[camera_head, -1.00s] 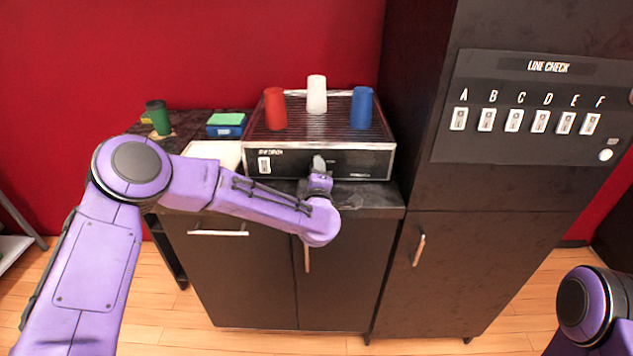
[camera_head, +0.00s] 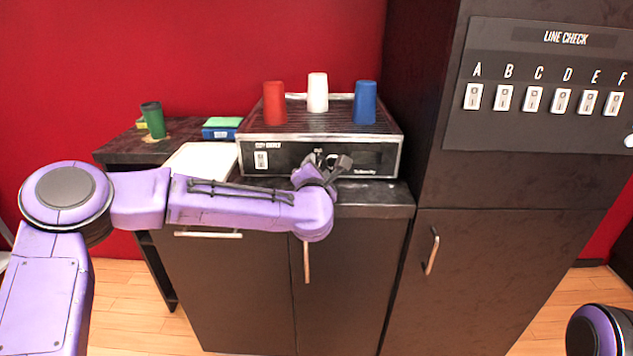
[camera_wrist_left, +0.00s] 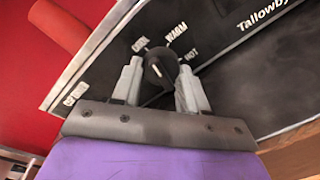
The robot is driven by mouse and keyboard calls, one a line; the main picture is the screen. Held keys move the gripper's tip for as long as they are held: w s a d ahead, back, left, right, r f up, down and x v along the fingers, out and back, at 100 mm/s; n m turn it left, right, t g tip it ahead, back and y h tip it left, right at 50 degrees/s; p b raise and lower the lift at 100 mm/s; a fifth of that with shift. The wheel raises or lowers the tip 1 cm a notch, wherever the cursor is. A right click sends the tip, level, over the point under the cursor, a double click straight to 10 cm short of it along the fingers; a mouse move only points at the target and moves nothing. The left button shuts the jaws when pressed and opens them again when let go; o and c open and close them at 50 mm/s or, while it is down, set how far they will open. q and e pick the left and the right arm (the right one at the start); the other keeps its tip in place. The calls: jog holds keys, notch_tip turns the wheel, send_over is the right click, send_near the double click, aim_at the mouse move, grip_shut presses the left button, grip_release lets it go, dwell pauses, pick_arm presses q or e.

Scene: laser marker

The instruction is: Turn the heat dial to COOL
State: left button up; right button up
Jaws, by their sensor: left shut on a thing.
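The heat dial (camera_wrist_left: 161,72) is a black knob on the dark front panel of the cup warmer (camera_head: 285,150). The labels COOL, WARM and HOT stand in an arc around it in the left wrist view. A pale mark shows on the knob, on its COOL side; I cannot tell exactly where it points. My left gripper (camera_wrist_left: 160,67) is shut on the dial, with one finger on each side. In the head view my left gripper (camera_head: 328,159) is at the panel and tilted, and it mostly hides the dial. My right gripper is out of view.
Red (camera_head: 275,103), white (camera_head: 317,92) and blue (camera_head: 365,102) cups stand on top of the warmer. A white switch (camera_head: 261,160) is on the panel's left. The LINE CHECK panel (camera_head: 545,85) is at right. A green cup (camera_head: 154,120) stands at left.

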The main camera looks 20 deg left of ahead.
pick_arm(q)
jog(key=shift+f+n+b, duration=0.2)
jog(key=shift+n+b, duration=1)
jog(key=shift+b, duration=0.15)
jog(key=o, duration=1)
jog(key=shift+r, duration=0.1)
jog(key=shift+o, duration=0.2)
jog(key=shift+s, duration=0.1)
jog(key=b+v, duration=0.1)
jog(key=v, duration=0.9)
jog(key=shift+s, duration=0.25)
